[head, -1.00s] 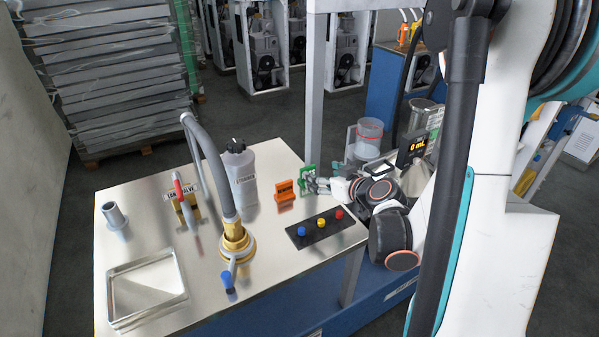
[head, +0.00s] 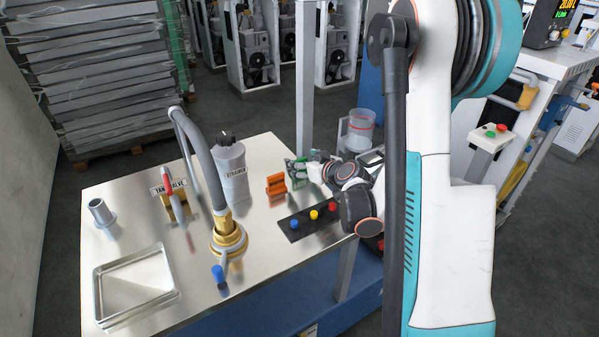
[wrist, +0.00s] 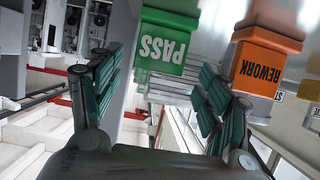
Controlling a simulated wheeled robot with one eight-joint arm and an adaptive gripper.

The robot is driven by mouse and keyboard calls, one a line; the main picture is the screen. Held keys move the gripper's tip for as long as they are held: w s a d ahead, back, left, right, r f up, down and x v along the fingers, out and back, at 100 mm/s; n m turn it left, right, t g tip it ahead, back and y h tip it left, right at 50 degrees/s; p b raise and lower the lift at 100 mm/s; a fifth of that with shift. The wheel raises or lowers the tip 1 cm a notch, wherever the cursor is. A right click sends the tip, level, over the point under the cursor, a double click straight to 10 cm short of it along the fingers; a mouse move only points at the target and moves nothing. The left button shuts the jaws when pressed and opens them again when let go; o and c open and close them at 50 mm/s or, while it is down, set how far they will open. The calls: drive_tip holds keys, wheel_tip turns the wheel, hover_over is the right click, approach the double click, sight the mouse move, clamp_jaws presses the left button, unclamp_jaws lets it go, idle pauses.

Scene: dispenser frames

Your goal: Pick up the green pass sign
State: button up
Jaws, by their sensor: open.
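The green PASS sign (head: 294,175) stands on the steel table, behind and to the right of the orange REWORK sign. In the wrist view the PASS sign (wrist: 165,42) appears upside down, ahead of the gap between my fingers. My gripper (head: 307,171) is beside the sign on its right in the head view, and its fingers partly overlap the sign there. In the wrist view my gripper (wrist: 158,85) is open, with one dark green padded finger on each side and nothing between them.
The orange REWORK sign (head: 276,184) is close by; it also shows in the wrist view (wrist: 262,62) near the right finger. A button panel (head: 312,216) is in front. An ethanol bottle (head: 232,170), a hose nozzle (head: 228,238) and a metal tray (head: 97,300) stand to the left.

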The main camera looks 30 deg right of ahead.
sight(300, 160)
drive_tip(key=b+x, duration=0.1)
drive_tip(key=x, duration=0.2)
drive_tip(key=shift+w+d+f, duration=0.1)
drive_tip(key=shift+d+f, duration=0.05)
drive_tip(key=shift+f, duration=0.05)
drive_tip(key=shift+r, duration=0.1)
drive_tip(key=c, duration=1.2)
drive_tip(key=shift+r, duration=0.1)
